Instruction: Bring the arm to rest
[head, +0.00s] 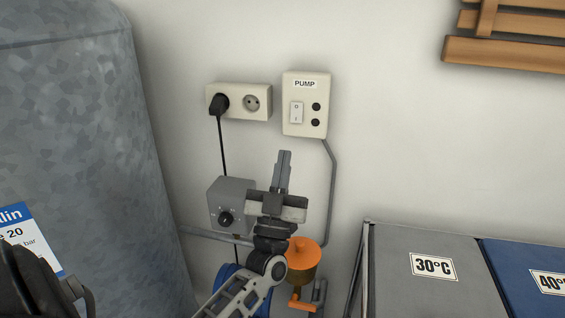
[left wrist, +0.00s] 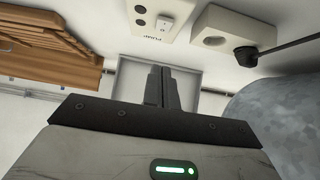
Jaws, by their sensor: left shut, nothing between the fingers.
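My left gripper (head: 283,158) is raised in front of the wall, with its fingers pointing up, below the pump switch box (head: 306,128). The fingers are shut together with nothing between them. They also show closed in the left wrist view (left wrist: 162,72), where the switch box (left wrist: 158,20) is beyond them. The gripper appears clear of the box. The left arm covers part of the grey dial box (head: 226,190). My right gripper is not seen.
A wall socket (head: 252,103) holds a black plug (head: 219,103). A large metal tank (head: 75,150) stands at left. An orange-topped pump fitting (head: 303,246) is right beside the arm. Bins marked 30°C (head: 405,292) and 40°C (head: 515,262) stand at lower right. A wooden rack (head: 505,54) hangs upper right.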

